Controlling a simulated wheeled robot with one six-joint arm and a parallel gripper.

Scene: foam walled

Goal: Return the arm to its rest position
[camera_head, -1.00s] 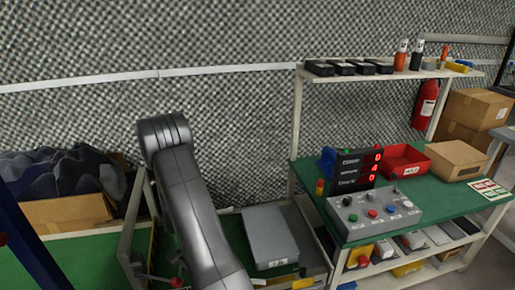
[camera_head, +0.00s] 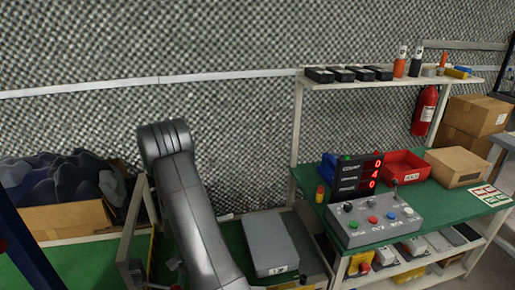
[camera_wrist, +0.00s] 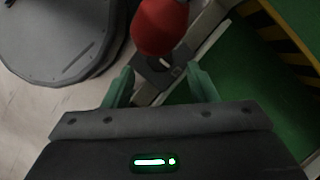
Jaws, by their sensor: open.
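My gripper (camera_wrist: 160,86) shows in the wrist view with its two green fingers apart and nothing between their tips. Beyond the tips is a red rounded thing (camera_wrist: 160,24) with a dark bracket-like part below it. I cannot tell exactly what the red thing is, and it does not look held. In the head view, my grey arm link rises at the lower middle, in front of the bench and wall. The gripper itself is out of that view.
A green-topped bench with a control box (camera_head: 375,220), a counter display (camera_head: 357,176) and a red bin (camera_head: 403,166) stands at right. A grey case (camera_head: 270,243) lies beside my arm. A cardboard box (camera_head: 70,216) of dark foam is at left. A shelf (camera_head: 400,80) stands above the bench.

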